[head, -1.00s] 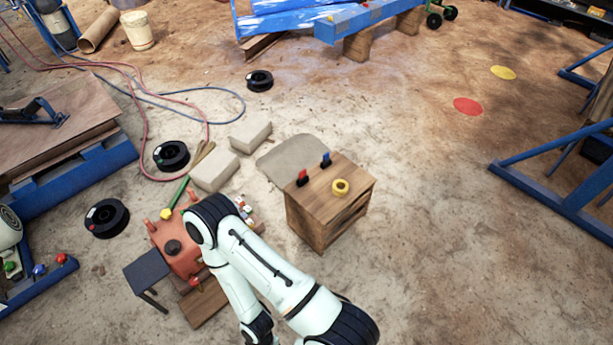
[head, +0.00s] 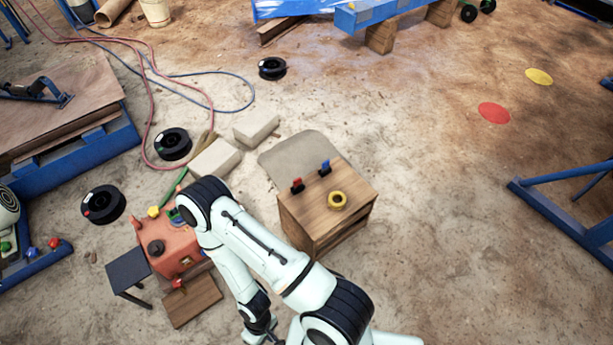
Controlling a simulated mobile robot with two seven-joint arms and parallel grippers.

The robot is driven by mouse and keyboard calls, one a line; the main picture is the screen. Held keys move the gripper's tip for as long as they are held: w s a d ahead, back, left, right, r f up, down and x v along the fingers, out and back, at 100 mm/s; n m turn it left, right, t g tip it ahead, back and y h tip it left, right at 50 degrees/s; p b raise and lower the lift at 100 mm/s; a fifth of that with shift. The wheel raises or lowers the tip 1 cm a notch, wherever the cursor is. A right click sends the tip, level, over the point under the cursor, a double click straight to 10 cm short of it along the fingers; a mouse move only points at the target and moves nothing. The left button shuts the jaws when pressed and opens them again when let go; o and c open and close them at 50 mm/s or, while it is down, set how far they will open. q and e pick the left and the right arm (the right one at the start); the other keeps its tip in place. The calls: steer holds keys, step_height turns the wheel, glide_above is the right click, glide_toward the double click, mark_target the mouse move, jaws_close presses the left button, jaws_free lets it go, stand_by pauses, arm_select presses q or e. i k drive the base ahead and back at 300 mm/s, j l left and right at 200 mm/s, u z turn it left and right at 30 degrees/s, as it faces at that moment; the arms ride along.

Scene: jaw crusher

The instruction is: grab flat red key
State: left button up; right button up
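A small flat red piece (head: 297,184), which looks like the flat red key, stands upright in a dark holder on top of the wooden cabinet (head: 315,212). One white and black arm of mine comes in from the bottom, bends left of the cabinet and runs back down to the bottom edge. Its gripper is not clearly visible there. My other gripper is out of view. Nothing touches the red piece.
Left of the cabinet is an orange-red machine (head: 170,243) with coloured knobs, partly hidden by my arm. A small dark table (head: 128,268) stands beside it. Pale blocks (head: 215,160) and black spools (head: 172,143) lie behind. Floor right of the cabinet is clear.

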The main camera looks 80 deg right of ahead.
mark_target(298, 182)
steer(key=k+l, duration=0.15)
steer(key=l, duration=0.25)
steer(key=k+l, duration=0.1)
steer(key=l, duration=0.25)
steer(key=k+l, duration=0.15)
steer(key=l, duration=0.25)
steer(key=k+l, duration=0.1)
steer(key=l, duration=0.3)
steer(key=k+l, duration=0.15)
steer(key=l, duration=0.2)
steer(key=k+l, duration=0.15)
steer(key=l, duration=0.25)
